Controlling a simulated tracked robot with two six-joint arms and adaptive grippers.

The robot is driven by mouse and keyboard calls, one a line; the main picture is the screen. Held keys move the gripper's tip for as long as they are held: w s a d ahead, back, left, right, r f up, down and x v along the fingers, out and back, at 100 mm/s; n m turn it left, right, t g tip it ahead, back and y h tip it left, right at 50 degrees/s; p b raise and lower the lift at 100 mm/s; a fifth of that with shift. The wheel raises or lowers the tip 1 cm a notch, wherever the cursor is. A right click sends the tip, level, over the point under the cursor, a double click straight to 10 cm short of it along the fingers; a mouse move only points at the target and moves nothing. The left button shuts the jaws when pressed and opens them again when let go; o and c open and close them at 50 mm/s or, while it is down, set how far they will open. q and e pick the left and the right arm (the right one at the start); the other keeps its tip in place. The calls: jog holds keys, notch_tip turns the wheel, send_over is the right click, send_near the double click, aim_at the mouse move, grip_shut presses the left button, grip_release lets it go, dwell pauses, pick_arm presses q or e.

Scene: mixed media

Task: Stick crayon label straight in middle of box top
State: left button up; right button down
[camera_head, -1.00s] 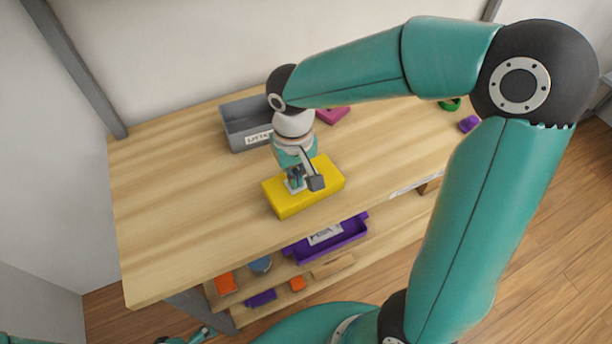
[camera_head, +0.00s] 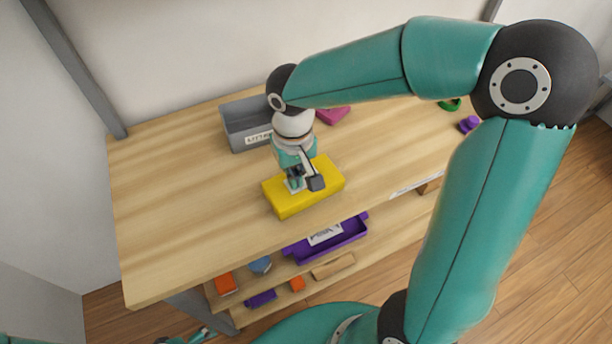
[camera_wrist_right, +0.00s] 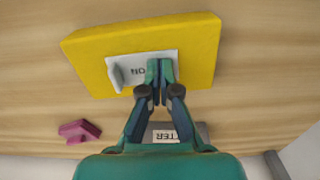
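The yellow box (camera_head: 325,182) lies on the wooden table near its front edge. The white label (camera_wrist_right: 128,70) is on the box top, close to its middle and roughly in line with its edges in the right wrist view. My left gripper (camera_head: 190,338) seems partly in view at the bottom edge, too cut off to judge.
A grey tray (camera_head: 236,128) with a lettered label stands behind the box, beside a magenta block (camera_head: 332,115). Purple (camera_head: 468,124) and green (camera_head: 450,104) things lie at the right. A purple tray (camera_head: 340,239) and small pieces sit on the shelf below. The table's left side is clear.

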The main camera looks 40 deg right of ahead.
notch_tip(320, 180, up, 7)
jog(key=p, duration=0.5)
jog(key=shift+p, duration=0.3)
notch_tip(320, 180, up, 12)
dwell(0.8)
jog(key=shift+f, duration=0.1)
